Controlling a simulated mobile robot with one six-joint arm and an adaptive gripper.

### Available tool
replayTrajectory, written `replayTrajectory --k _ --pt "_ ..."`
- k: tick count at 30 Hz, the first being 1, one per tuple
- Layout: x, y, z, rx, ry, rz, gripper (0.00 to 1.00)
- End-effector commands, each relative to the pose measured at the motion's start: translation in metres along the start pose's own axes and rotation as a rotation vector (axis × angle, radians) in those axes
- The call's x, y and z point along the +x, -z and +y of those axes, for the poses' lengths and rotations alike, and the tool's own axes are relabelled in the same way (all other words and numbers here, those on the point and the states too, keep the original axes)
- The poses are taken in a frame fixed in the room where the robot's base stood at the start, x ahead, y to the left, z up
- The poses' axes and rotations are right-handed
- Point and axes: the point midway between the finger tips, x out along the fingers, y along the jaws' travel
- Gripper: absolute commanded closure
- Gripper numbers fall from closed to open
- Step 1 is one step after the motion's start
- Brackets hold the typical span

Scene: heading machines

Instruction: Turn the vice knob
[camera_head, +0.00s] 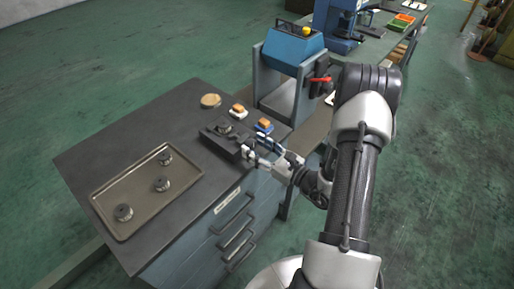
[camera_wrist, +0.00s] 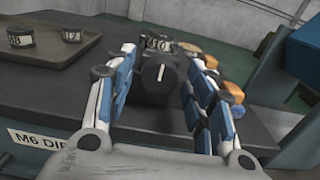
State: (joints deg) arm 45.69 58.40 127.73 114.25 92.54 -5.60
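The vice (camera_head: 222,139) is a dark block at the right edge of the workbench top, with a round part sitting on it. In the wrist view its black knob (camera_wrist: 160,73) faces me, with a white line pointing nearly straight up. A part labelled 10 (camera_wrist: 159,45) sits just above and behind the knob. My gripper (camera_wrist: 160,85) is open, with its blue and white fingers to the left and right of the knob. I cannot tell whether either finger touches it. In the head view my gripper (camera_head: 250,156) is at the vice's front side.
A tray (camera_head: 111,190) with 3 round dies lies on the bench (camera_head: 85,150). Brushes with orange tops (camera_head: 238,111) and a round wooden disc (camera_head: 210,100) lie behind the vice. A blue machine (camera_head: 290,50) with a red handle stands close behind my arm.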

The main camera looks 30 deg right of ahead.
Motion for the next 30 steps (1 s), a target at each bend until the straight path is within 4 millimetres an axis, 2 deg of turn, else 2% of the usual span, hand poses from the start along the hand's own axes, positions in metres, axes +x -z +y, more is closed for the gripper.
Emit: replayTrajectory --k 2,16,23,30 --pt "-0.0001 0.0001 0.0001 0.0 0.0 0.0 0.59" --pt "-0.0003 0.0003 0.0001 0.0 0.0 0.0 0.9" --pt "-0.0003 0.0 0.0001 0.02 0.0 0.001 0.9" --pt "-0.0004 -0.0008 -0.0001 0.128 0.0 0.002 0.9"
